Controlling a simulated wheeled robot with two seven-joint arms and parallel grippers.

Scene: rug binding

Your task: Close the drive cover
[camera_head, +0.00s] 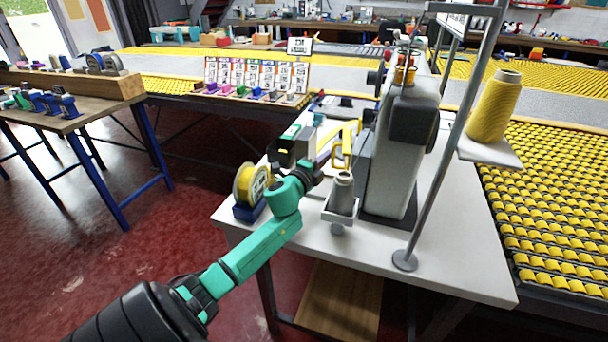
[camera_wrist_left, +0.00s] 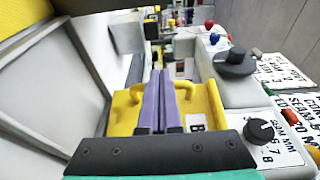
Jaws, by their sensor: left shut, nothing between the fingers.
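The yellow drive cover (camera_head: 350,129) is on the left side of the grey sewing machine (camera_head: 402,160), on the white table. In the left wrist view the yellow cover (camera_wrist_left: 208,104) has a bent handle (camera_wrist_left: 186,89) and a label with a letter. My left gripper (camera_head: 325,157) reaches in beside the cover, partly hidden by its own wrist. In the left wrist view its two purple fingers (camera_wrist_left: 158,98) are together, empty, and overlap the middle of the cover. I cannot tell whether they touch it. How far the cover stands open is unclear. My right gripper is not in view.
A yellow tape reel (camera_head: 249,184) stands at the table's left front corner. A small tray with a grey cone (camera_head: 342,190) is right of my wrist. A thread stand pole (camera_head: 440,150) and yellow cone (camera_head: 493,106) are further right. The table's front right (camera_head: 450,255) is clear.

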